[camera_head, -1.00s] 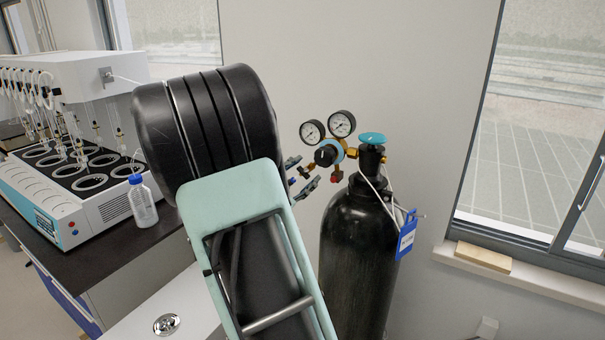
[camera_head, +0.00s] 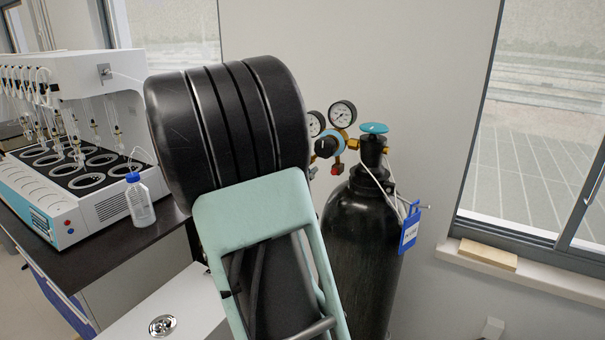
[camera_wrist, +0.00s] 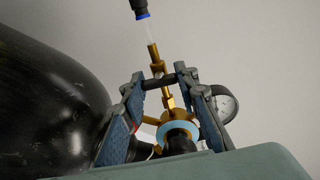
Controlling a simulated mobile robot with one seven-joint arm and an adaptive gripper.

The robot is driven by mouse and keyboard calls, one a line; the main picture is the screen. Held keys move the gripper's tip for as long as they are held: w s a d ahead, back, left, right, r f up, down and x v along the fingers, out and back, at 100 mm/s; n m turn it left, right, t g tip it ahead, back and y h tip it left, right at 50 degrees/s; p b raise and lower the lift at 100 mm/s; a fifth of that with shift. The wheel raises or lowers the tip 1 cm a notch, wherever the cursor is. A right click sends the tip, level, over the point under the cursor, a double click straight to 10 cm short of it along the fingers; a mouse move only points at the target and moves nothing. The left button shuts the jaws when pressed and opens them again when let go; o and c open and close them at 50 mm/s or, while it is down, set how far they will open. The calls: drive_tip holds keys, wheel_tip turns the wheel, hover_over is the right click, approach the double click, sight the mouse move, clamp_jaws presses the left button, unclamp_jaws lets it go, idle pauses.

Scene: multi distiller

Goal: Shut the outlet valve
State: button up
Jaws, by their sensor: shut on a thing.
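The black gas cylinder (camera_head: 358,240) stands right of my arm in the head view, with a blue-green top handwheel (camera_head: 374,128), a brass regulator with a blue-ringed knob (camera_head: 325,146) and two dial gauges. In the wrist view, the outlet valve's dark handle (camera_wrist: 160,81) crosses the brass outlet line (camera_wrist: 154,60). My gripper (camera_wrist: 166,79) is shut on this handle, one finger at each side. The regulator's blue ring (camera_wrist: 177,135) shows between the fingers, lower down. A gauge (camera_wrist: 224,104) is partly hidden behind the right finger. My arm hides the gripper and outlet valve in the head view.
A white distiller (camera_head: 75,150) and a blue-capped bottle (camera_head: 139,200) stand on the dark bench (camera_head: 110,255) at left. A blue tag (camera_head: 409,228) hangs on the cylinder's right side. A window sill (camera_head: 530,272) is at right. The cylinder (camera_wrist: 45,105) fills the wrist view's left.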

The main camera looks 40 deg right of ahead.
drive_tip(key=o, duration=1.1)
drive_tip(key=shift+o, duration=0.2)
drive_tip(key=v, duration=1.2)
